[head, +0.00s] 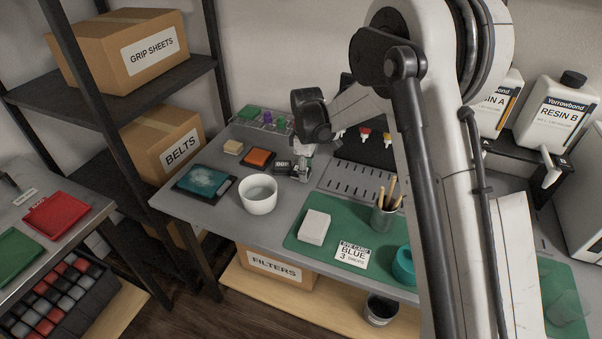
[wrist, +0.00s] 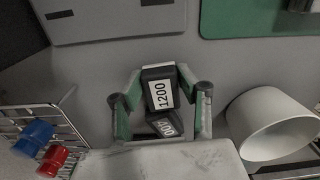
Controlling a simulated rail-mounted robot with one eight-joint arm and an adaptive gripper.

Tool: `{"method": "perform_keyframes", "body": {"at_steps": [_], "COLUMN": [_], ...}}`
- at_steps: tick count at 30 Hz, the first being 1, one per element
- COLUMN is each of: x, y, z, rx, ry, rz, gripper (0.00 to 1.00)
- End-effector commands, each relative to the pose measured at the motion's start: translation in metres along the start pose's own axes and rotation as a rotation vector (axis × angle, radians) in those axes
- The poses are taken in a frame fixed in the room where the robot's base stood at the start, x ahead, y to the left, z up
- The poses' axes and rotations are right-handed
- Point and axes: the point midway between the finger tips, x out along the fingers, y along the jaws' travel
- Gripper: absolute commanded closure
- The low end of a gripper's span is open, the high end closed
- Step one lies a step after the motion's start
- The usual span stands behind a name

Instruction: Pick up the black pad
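A black pad with a white "1200" label (wrist: 161,95) lies between the fingers of my gripper (wrist: 160,75) in the wrist view. A dark face with a "400" label (wrist: 166,126) shows just below it; whether it is a separate pad is unclear. My green-sided fingers stand on either side of the "1200" pad, their tips very close to it. I cannot tell whether they touch it. In the head view a small black labelled pad (head: 283,167) lies on the grey table, with my gripper (head: 303,170) down at its right; the view is small and partly blocked.
A white bowl (head: 258,195) stands close by, also in the wrist view (wrist: 268,128). An orange pad (head: 258,158), a tan block (head: 233,147) and a blue-topped tray (head: 203,183) lie left. A wire rack (wrist: 40,125) holds blue and red items. A green mat (head: 310,248) lies in front.

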Motion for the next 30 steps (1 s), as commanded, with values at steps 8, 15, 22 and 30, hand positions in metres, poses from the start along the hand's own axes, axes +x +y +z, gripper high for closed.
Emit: {"method": "perform_keyframes", "body": {"at_steps": [8,15,22,30], "x": [0.0,-0.008,-0.038,-0.07], "y": [0.0,0.0,0.0,-0.041], "z": [0.0,0.0,0.0,-0.025], "rx": [0.0,0.0,0.0,-0.005], "ry": [0.0,0.0,0.0,0.0], "rz": [0.0,0.0,0.0,0.0], "gripper": [0.87,0.87,0.87,0.87]}}
